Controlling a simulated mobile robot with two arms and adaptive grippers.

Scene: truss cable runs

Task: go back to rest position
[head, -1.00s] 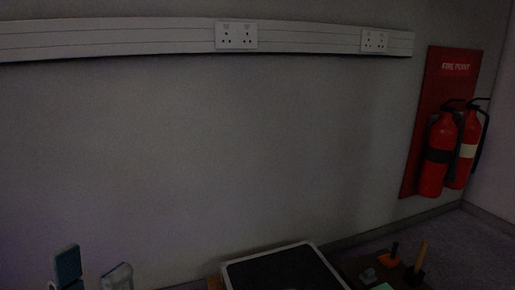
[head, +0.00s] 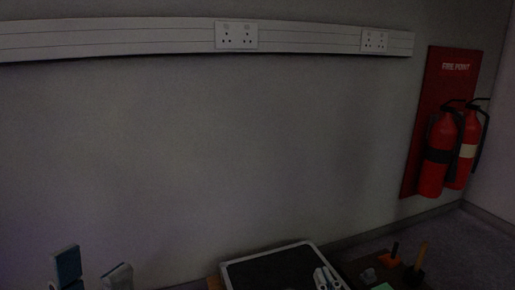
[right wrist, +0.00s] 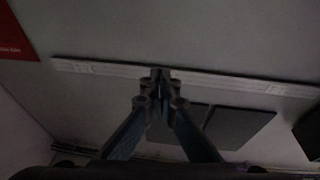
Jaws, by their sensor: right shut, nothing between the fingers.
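My left gripper (head: 93,262) shows at the bottom left of the head view, with its two blue-grey fingers apart and nothing between them. Its lower part is cut off by the frame edge. My right gripper (head: 326,278) shows at the bottom of the head view as pale finger parts in front of a black-topped, white-rimmed surface (head: 265,270). In the right wrist view its fingers (right wrist: 160,76) meet at the tips, with nothing held.
A white trunking rail with sockets (head: 236,36) runs along the grey wall. Red fire extinguishers (head: 440,150) hang on a red board at the right. Small tools, including an orange-based one (head: 388,259), lie at the lower right. The wall's middle is clear.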

